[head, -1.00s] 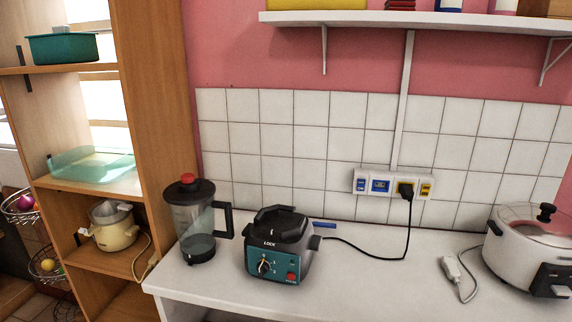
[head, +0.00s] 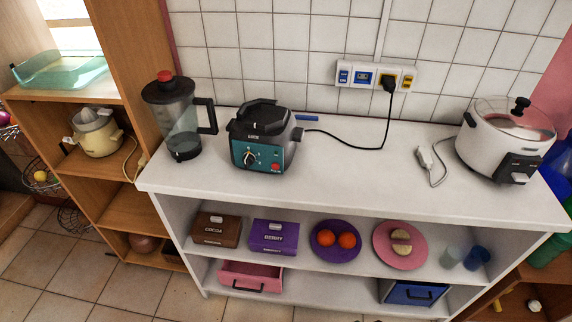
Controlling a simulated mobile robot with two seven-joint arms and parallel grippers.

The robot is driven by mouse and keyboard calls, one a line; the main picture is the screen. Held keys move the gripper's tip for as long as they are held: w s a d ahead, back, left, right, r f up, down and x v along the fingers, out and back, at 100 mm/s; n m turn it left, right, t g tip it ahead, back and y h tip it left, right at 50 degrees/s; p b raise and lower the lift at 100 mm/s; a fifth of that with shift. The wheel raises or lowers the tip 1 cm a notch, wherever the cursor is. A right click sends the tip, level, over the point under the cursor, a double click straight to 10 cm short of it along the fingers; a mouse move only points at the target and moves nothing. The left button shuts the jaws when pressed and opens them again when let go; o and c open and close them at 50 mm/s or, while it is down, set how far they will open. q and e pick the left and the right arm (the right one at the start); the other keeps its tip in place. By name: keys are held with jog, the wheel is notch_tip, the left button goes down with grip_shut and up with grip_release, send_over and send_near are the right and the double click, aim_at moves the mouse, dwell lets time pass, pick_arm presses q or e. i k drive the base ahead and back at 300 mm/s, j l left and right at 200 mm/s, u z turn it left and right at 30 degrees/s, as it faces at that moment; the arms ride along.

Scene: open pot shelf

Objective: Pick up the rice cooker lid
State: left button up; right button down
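The white rice cooker (head: 490,151) stands at the right end of the white counter. Its lid (head: 513,119) is a clear dome with a black knob (head: 521,105) on top, and it sits on the cooker. A dark control panel and handle are at the cooker's front. Neither of my grippers is in the head view.
A blender base (head: 262,138) and a blender jug (head: 183,120) stand on the left of the counter (head: 350,175). A loose plug (head: 426,157) on a cord lies beside the cooker. Boxes, plates and cups fill the shelf below. The middle counter is largely clear.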

aim_at(515, 117)
jog(key=z, duration=1.55)
jog(key=i+l, duration=0.15)
jog(key=l, duration=0.2)
jog(key=i+l, duration=0.15)
jog(key=l, duration=0.2)
jog(key=i+l, duration=0.15)
jog(key=l, duration=0.2)
